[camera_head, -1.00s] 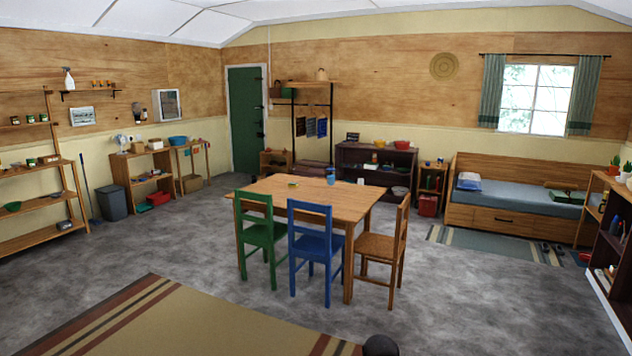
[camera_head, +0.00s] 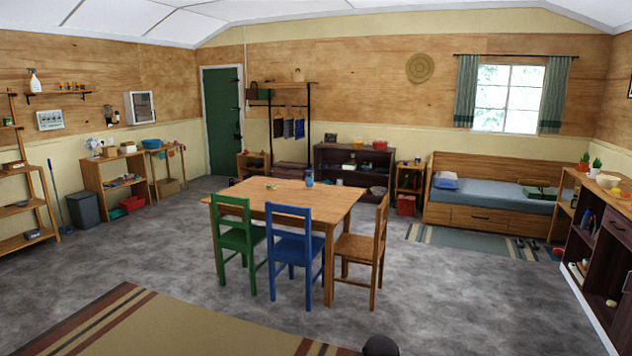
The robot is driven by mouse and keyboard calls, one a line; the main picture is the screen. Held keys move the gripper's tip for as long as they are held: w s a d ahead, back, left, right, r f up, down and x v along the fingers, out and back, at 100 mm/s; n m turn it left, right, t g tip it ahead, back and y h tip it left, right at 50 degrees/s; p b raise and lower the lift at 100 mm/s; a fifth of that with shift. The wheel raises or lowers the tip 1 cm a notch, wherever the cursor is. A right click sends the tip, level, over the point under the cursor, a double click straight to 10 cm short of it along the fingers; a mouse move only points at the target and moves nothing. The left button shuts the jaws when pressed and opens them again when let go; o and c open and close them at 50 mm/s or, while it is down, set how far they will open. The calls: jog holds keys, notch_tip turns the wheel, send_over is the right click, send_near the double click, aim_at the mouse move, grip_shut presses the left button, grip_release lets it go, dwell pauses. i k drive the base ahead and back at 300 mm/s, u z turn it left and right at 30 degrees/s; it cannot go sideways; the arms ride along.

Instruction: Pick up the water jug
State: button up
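I cannot make out a water jug for certain. A small blue vessel (camera_head: 309,178) stands upright on the wooden table (camera_head: 335,200), near its far side; it is too small to tell whether it is a jug. A small greenish item (camera_head: 271,187) lies on the table to its left. My gripper is not in view.
Shelves line the left and back walls. A bed (camera_head: 490,196) is at back right, a dark cabinet (camera_head: 603,258) at right. The grey floor around the table is open.

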aim_at(309, 176)
jog(key=i, duration=0.85)
jog(key=u, duration=0.05)
jog(key=k, duration=1.35)
jog(key=z, duration=0.2)
jog(key=i, duration=0.9)
jog(key=z, duration=0.15)
